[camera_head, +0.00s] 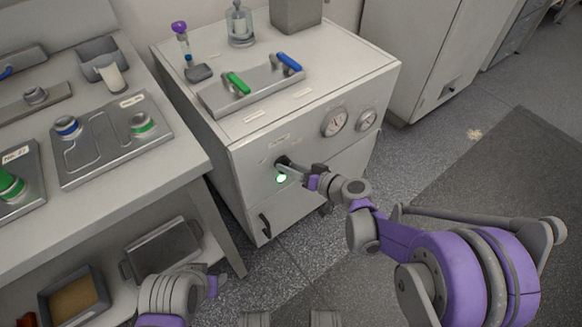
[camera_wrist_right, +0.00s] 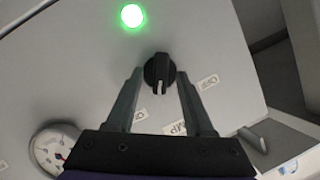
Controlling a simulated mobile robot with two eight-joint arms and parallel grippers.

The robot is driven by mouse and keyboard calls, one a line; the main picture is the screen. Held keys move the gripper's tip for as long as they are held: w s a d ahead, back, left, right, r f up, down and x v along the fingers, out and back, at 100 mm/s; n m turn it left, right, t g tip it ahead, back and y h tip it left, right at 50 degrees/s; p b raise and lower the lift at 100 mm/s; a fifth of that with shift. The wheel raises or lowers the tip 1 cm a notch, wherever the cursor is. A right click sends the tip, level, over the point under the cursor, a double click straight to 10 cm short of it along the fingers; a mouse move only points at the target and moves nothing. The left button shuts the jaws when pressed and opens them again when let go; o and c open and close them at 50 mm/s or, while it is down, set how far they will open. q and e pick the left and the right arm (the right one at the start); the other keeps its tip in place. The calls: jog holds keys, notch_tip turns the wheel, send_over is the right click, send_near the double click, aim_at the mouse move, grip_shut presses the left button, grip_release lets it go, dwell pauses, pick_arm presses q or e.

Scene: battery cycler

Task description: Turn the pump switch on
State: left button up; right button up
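The pump switch is a black rotary knob (camera_wrist_right: 159,72) with a white pointer mark, on the cabinet's front panel. In the head view it is mostly hidden by my right gripper (camera_head: 298,172). In the right wrist view the fingers of my right gripper (camera_wrist_right: 159,76) stand open on either side of the knob, with small gaps visible; contact cannot be told. A green lamp (camera_wrist_right: 131,15) beside the knob is lit, and it also shows in the head view (camera_head: 281,178). My left gripper (camera_head: 214,284) is low in the head view, away from the cabinet; its opening is unclear.
The white cabinet (camera_head: 250,160) carries a tray with a green handle (camera_head: 238,83) and a blue handle (camera_head: 289,61). Two gauges (camera_head: 335,121) sit right of the knob. A workbench (camera_head: 165,185) stands at left. Floor is clear at right.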

jog(key=p+v, duration=0.2)
jog(key=v, duration=0.8)
jog(key=shift+s+d+r, duration=0.15)
jog(key=shift+s+d, duration=0.1)
jog(key=shift+d, duration=0.05)
